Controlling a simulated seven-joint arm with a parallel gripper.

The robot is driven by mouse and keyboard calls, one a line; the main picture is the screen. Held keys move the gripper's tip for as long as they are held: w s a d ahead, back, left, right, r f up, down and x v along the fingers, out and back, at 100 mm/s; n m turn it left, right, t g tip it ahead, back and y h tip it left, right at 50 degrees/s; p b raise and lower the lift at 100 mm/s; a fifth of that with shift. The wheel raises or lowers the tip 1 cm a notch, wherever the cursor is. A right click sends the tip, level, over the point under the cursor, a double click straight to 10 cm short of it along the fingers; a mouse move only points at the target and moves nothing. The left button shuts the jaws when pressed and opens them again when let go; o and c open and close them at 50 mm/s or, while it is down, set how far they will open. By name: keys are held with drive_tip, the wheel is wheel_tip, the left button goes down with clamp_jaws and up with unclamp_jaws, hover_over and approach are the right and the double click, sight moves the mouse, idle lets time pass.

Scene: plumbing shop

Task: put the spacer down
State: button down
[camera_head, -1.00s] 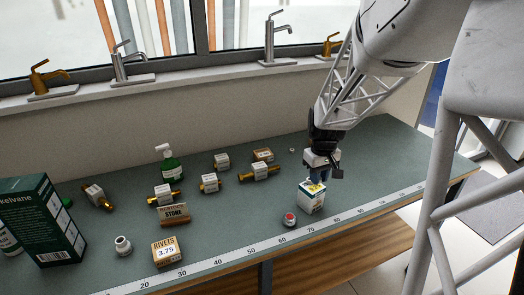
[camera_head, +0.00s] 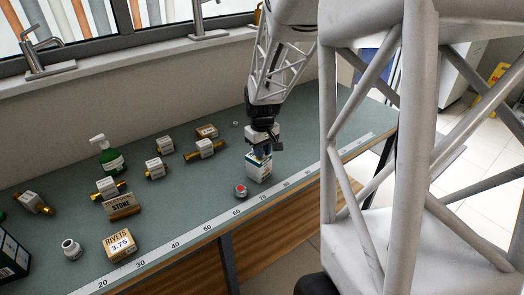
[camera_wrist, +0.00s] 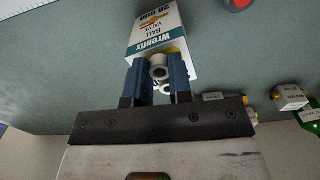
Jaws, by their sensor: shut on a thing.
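My gripper (camera_wrist: 161,82) is shut on the spacer (camera_wrist: 158,72), a small white ring-like piece between its blue fingers in the wrist view. A second white round shape shows just below it there; I cannot tell whether it is part of the same piece. In the head view my gripper (camera_head: 263,152) is low over the bench, at the white and green Wrenfix ball valve box (camera_head: 258,170). The box also shows in the wrist view (camera_wrist: 160,38), just past the fingertips. I cannot tell whether they touch. The spacer is not distinguishable in the head view.
A red-topped small jar (camera_head: 241,191) stands left of the box. A small white ring (camera_head: 235,124) lies behind. A ruler strip (camera_head: 188,233) edges the bench.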

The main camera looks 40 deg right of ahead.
drive_tip(key=shift+f, duration=0.2)
drive_tip(key=c, duration=1)
unclamp_jaws()
drive_tip(key=shift+c, duration=0.2)
drive_tip(key=shift+r, duration=0.1)
wheel_tip(320, 180, up, 12)
drive_tip(key=shift+a, duration=0.1)
idle(0.3)
